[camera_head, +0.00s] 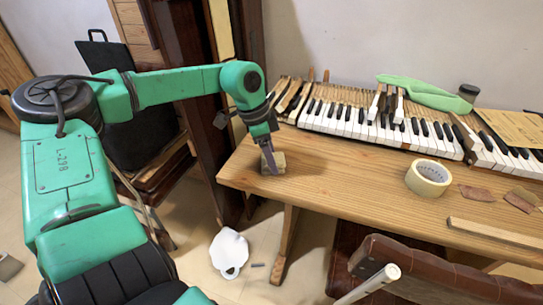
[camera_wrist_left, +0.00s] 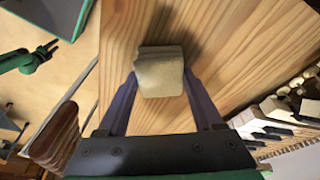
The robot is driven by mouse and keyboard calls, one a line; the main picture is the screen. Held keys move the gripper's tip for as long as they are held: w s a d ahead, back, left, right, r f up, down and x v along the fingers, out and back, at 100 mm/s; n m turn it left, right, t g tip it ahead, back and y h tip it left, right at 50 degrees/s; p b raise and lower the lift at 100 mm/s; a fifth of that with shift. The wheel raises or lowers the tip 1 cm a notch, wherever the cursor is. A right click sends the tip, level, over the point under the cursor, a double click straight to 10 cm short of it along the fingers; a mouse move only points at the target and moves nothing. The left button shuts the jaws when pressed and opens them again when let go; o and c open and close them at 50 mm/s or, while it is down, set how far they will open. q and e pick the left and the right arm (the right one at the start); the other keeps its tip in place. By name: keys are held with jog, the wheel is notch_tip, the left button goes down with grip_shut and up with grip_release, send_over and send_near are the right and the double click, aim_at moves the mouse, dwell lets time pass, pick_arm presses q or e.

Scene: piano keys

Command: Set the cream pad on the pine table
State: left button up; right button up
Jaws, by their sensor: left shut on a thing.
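The cream pad (camera_head: 279,162) is a small, worn block at the left end of the pine table (camera_head: 330,190). My left gripper (camera_head: 270,160) points down there and is shut on the pad. In the left wrist view the pad (camera_wrist_left: 160,75) sits between the two fingertips, over bare wood grain. A shadow lies beside it on the wood. I cannot tell whether its underside touches the table. A green arm part with a dark end shows at the left of the wrist view; its jaws are too small to read.
Piano keys (camera_head: 345,117) run along the table's back. A tape roll (camera_head: 428,178), brown scraps (camera_head: 477,193) and a wooden strip (camera_head: 500,239) lie to the right. A brown chair (camera_head: 430,275) stands in front. Bare wood lies between the pad and the tape.

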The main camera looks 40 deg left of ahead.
pick_arm(q)
jog(key=shift+f, duration=0.1)
jog(key=o, duration=1.3)
pick_arm(e)
jog(key=shift+d, duration=0.1)
pick_arm(q)
jog(key=shift+r, duration=0.3)
jog(key=p+v, duration=0.1)
jog(key=v, duration=1)
jog(key=shift+s+r, duration=0.2)
jog(key=shift+r, duration=0.15)
pick_arm(e)
jog(key=shift+s+r, duration=0.2)
jog(key=shift+s, duration=0.65)
